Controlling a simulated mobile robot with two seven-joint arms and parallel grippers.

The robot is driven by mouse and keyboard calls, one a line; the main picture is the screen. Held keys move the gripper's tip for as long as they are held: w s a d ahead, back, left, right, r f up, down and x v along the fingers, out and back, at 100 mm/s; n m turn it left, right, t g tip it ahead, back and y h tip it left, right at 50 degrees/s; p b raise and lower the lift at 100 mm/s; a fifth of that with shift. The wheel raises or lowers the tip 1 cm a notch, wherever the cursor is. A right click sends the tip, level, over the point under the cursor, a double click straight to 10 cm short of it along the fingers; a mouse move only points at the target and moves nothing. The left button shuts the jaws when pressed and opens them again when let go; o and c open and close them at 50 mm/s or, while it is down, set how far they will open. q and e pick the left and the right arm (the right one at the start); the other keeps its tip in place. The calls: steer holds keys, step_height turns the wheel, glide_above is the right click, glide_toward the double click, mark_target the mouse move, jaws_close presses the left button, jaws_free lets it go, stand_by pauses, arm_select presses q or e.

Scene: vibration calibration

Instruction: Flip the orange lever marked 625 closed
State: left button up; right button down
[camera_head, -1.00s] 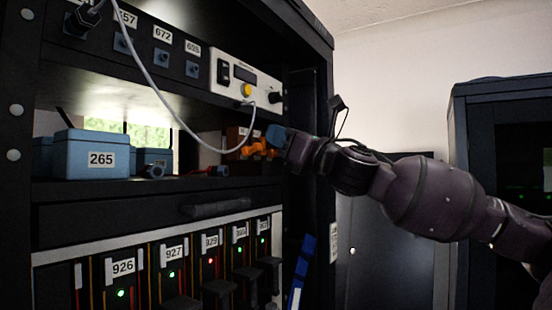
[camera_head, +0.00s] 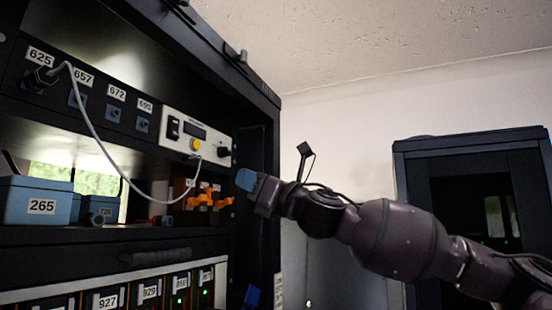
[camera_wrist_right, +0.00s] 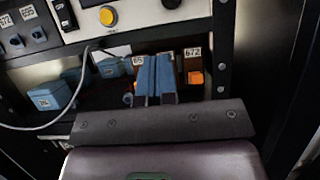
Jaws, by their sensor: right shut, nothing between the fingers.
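Orange levers (camera_head: 203,201) stick out from small brown blocks on the rack's middle shelf in the head view. Their labels are too small there to read. My right gripper (camera_head: 246,180), with blue fingertips, is just right of the levers, apart from them in the picture. In the right wrist view its two blue fingers (camera_wrist_right: 156,78) are close together with nothing between them. They hide part of the blocks. One orange lever (camera_wrist_right: 196,78) shows right of the fingers, under a label reading 672. A label left of the fingers is partly covered. My left gripper is out of view.
A white panel (camera_head: 184,137) with a yellow button is above the shelf. A grey cable (camera_head: 100,139) hangs from a plug by a 625 label and loops to the panel. A blue box (camera_head: 28,203) marked 265 stands left. The rack's side post is close right of the levers.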

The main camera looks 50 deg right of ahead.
arm_select(q)
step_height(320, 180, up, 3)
steer(key=p, duration=0.4)
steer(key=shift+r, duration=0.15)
arm_select(e)
steer(key=s+d+r, duration=0.2)
steer(key=s+r, duration=0.3)
stand_by(0.4)
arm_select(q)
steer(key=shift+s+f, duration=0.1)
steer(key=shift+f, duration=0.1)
arm_select(e)
steer(key=shift+s+r, duration=0.1)
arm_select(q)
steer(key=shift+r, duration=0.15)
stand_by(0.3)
